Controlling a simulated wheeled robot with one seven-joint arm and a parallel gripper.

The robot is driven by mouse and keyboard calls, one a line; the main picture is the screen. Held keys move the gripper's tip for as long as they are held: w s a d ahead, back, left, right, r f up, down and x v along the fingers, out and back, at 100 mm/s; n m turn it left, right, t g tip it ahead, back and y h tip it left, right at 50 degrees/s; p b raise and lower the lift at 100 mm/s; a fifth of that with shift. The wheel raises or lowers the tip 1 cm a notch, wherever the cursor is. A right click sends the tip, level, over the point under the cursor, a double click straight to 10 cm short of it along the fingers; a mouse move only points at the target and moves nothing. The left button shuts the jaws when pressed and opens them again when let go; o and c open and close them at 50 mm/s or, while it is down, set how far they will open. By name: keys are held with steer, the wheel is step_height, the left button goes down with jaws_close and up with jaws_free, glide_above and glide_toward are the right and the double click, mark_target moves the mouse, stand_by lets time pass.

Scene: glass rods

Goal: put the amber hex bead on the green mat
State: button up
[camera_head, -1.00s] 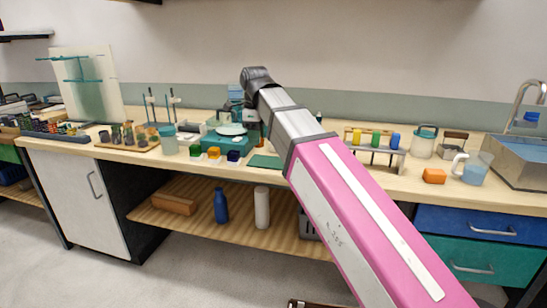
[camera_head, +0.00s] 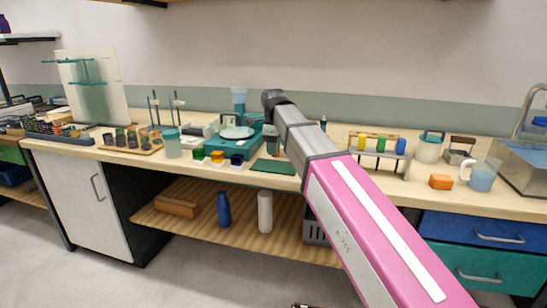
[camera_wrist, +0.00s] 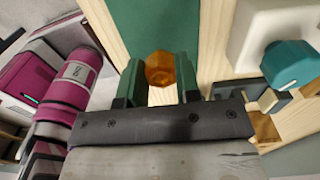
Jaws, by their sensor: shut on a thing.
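The amber hex bead (camera_wrist: 160,68) is between the two green fingers of my gripper (camera_wrist: 159,82) in the wrist view. The gripper is shut on it. The green mat (camera_head: 273,167) lies flat near the front edge of the bench in the head view, and no bead shows on it. In the wrist view the mat (camera_wrist: 150,25) shows behind the bead, with pale wood nearer the gripper. The bead overlaps the mat's edge in that picture; I cannot tell its height. In the head view the bead cannot be made out.
A teal device with a white plate (camera_head: 237,132) stands just left of the mat. Small coloured cubes (camera_head: 217,157) sit left of the mat. A rack of coloured vials (camera_head: 378,145) and an orange block (camera_head: 441,182) are to the right. Some bare wood lies right of the mat.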

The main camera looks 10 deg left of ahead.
mark_target(274, 165)
steer(key=shift+f, duration=1.8)
steer(key=shift+f, duration=0.1)
steer(key=o, duration=1)
steer(key=shift+r, duration=6.15)
